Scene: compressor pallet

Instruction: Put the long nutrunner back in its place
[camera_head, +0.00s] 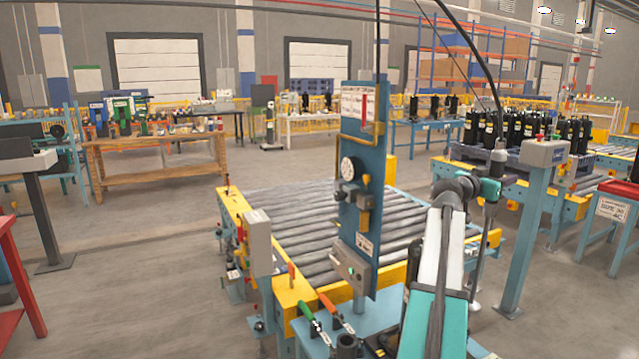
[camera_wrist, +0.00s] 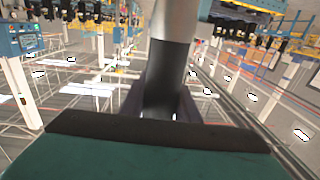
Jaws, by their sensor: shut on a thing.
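The long nutrunner (camera_head: 483,250) hangs upright at the right of my arm in the head view. A cable runs up from its top, and its thin shaft reaches down beside the roller conveyor's right side. My gripper (camera_head: 491,190) is shut on its upper part. In the wrist view the nutrunner (camera_wrist: 172,65) is a grey cylinder with a black section, standing between the dark fingers of my gripper (camera_wrist: 165,105). A blue tool panel (camera_head: 365,200) with a dial stands left of my arm. A dark round cup (camera_head: 347,342) is at its foot, partly cut off by the frame edge.
The roller conveyor (camera_head: 320,225) lies behind the panel. A grey control box on a blue post (camera_head: 530,220) is close right of the nutrunner. Black compressors (camera_head: 490,128) stand beyond it. Open floor lies left.

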